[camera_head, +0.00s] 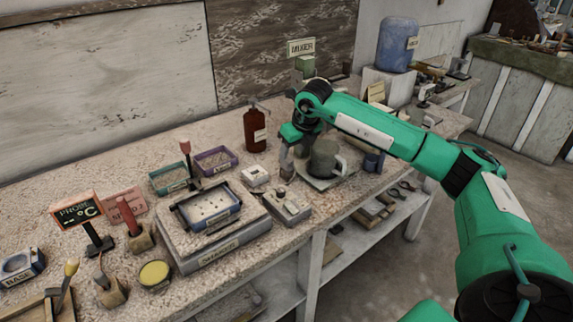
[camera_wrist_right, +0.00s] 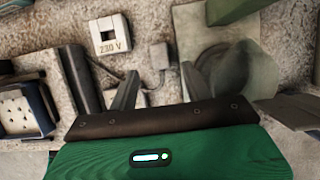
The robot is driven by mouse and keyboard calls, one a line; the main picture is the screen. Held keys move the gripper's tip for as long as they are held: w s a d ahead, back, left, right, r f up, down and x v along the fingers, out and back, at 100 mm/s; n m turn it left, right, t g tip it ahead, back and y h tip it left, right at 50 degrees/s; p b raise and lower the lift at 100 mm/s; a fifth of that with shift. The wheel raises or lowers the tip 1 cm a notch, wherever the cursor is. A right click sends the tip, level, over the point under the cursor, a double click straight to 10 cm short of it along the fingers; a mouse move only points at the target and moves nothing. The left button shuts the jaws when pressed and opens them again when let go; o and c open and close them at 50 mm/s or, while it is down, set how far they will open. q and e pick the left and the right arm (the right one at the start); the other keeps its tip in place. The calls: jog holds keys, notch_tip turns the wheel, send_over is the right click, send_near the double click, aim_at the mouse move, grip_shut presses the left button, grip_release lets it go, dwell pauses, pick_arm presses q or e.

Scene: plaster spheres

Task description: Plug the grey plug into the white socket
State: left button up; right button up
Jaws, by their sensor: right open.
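In the right wrist view the socket (camera_wrist_right: 109,35) is a white block marked "230 V" with a dark square opening, up and left of the fingers. A small grey block, apparently the grey plug (camera_wrist_right: 160,56), lies right of the socket with a thin dark cable near it. My right gripper (camera_head: 287,153) points down over the bench, right of the socket. Its fingers (camera_wrist_right: 158,85) are apart with nothing clearly held between them. The plug is hard to make out in the head view. My left gripper is out of view.
A grey jug (camera_head: 325,158) on a pale board stands close right of the right gripper. A red-brown bottle (camera_head: 255,130) stands behind the socket.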

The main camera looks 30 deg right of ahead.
aim_at(287, 159)
jog(key=shift+w+f, duration=0.25)
jog(key=shift+f, duration=0.25)
jog(key=x, duration=0.2)
jog(key=p+x, duration=0.1)
jog(key=x, duration=0.2)
jog(key=shift+w+r, duration=0.15)
jog(key=shift+w, duration=0.1)
jog(key=c, duration=1.1)
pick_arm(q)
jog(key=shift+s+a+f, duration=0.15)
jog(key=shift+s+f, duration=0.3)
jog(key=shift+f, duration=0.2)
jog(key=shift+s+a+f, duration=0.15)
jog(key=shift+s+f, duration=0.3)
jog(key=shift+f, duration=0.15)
pick_arm(e)
grip_shut()
jog(key=shift+r, duration=0.1)
